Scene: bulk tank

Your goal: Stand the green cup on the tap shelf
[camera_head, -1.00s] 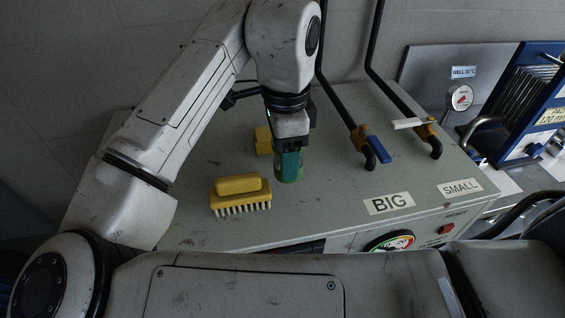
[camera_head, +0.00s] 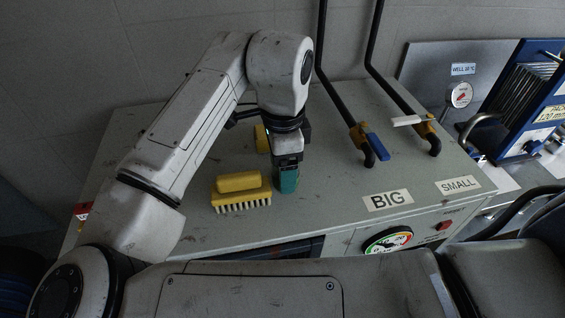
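The green cup (camera_head: 287,183) is upright at the middle of the grey bench top with the taps, just right of the yellow brush. My gripper (camera_head: 288,163) points down at the cup's top and appears shut on it; the fingers are mostly hidden. I cannot tell whether the cup's base touches the surface. The grey top, which looks like the tap shelf (camera_head: 335,185), carries two black pipes with a blue-handled tap (camera_head: 377,146) and a white-handled tap (camera_head: 410,121).
A yellow brush (camera_head: 240,190) lies close left of the cup. A yellow object (camera_head: 262,139) is partly hidden behind my gripper. BIG (camera_head: 387,199) and SMALL (camera_head: 458,185) labels mark the front edge, above a gauge (camera_head: 387,240). Free surface lies between cup and taps.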

